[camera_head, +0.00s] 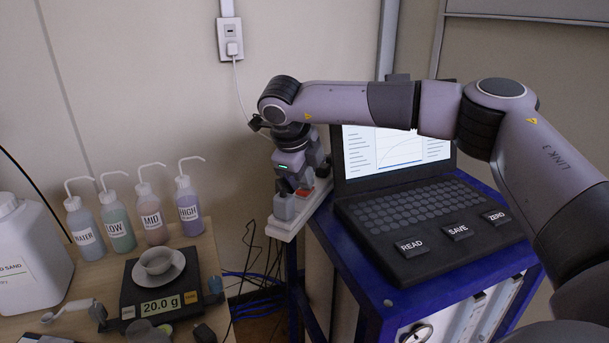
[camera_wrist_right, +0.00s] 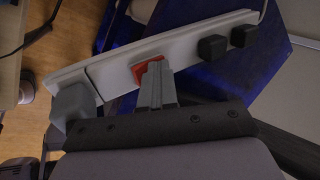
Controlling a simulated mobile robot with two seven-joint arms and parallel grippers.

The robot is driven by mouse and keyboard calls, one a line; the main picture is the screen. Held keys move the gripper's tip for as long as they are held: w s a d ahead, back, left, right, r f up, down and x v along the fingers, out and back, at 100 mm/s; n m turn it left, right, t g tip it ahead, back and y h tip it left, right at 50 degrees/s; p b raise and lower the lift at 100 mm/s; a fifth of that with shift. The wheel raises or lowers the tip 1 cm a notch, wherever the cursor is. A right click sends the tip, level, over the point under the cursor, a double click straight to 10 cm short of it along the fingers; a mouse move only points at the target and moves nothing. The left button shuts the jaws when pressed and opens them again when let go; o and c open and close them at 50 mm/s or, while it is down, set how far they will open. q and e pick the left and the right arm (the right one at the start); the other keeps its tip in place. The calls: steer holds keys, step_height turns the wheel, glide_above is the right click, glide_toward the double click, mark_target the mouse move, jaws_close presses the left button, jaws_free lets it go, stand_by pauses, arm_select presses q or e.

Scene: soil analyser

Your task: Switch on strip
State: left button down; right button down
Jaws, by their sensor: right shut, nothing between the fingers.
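The white power strip (camera_head: 282,226) lies along the left edge of the blue cart, partly hidden by my right gripper. In the right wrist view the strip (camera_wrist_right: 195,42) runs diagonally, with a red switch (camera_wrist_right: 136,72) near its middle. My right gripper (camera_wrist_right: 152,64) is shut and empty, its fingertips at the red switch, seemingly touching it. In the head view the right gripper (camera_head: 296,188) points down over the strip, and the red switch (camera_head: 305,192) shows beside the fingers. Whether the switch is lit or pressed cannot be told. My left gripper is not in view.
Black plugs (camera_wrist_right: 211,47) sit on the strip beside the switch. The analyser (camera_head: 420,215) with its lit screen stands on the blue cart (camera_head: 400,294). At left, a wooden bench (camera_head: 85,285) holds bottles and a scale (camera_head: 158,290). Cables hang between bench and cart.

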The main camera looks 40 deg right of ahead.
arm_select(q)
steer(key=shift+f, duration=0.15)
arm_select(e)
steer(key=shift+s+a+f, duration=0.1)
steer(key=shift+f, duration=0.05)
